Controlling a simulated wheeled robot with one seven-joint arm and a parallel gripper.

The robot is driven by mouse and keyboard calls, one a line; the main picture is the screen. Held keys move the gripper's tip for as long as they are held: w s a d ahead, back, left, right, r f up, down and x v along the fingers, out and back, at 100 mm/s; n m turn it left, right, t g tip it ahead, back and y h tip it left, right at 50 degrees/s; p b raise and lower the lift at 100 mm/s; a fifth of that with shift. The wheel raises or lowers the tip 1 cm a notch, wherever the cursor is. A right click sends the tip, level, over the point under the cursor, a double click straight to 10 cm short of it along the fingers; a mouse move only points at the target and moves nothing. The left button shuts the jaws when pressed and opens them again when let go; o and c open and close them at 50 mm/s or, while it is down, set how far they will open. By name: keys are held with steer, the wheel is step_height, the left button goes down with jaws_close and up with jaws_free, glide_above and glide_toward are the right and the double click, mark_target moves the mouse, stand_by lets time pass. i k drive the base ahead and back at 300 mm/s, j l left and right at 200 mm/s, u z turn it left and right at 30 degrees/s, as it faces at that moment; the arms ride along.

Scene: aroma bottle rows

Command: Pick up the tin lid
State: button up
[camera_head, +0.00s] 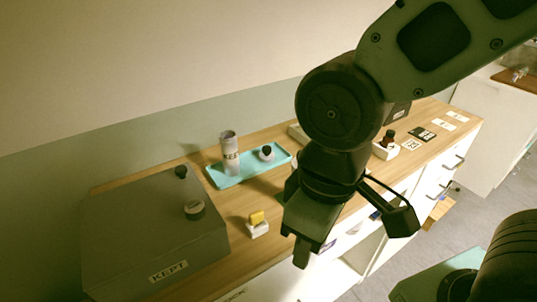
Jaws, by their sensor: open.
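A pale cylindrical tin (230,155) with partly readable dark lettering stands upright on a light blue tray (223,181). A small round pale piece with a dark knob (267,153) sits beside it on the tray. I cannot tell which of these two is the tin lid. My gripper (350,238) hangs at the counter's front side, right of the box and tray. Its fingers are apart and nothing shows between them.
A small dark knob (181,172) stands at the box's back. A white block with a yellow top (258,225) stands on the wooden counter (233,208). A brown bottle in a white holder (387,146) and flat cards (422,134) lie right. My arm hides the counter's middle.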

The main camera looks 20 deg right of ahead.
mark_target(266, 156)
steer(key=i+l, duration=0.1)
steer(key=l, duration=0.15)
steer(key=i+l, duration=0.1)
steer(key=l, duration=0.15)
steer(key=l+u, duration=0.15)
steer(key=u, duration=0.25)
steer(key=l+u, duration=0.15)
steer(key=u, duration=0.2)
steer(key=l+u, duration=0.2)
steer(key=u, duration=0.6)
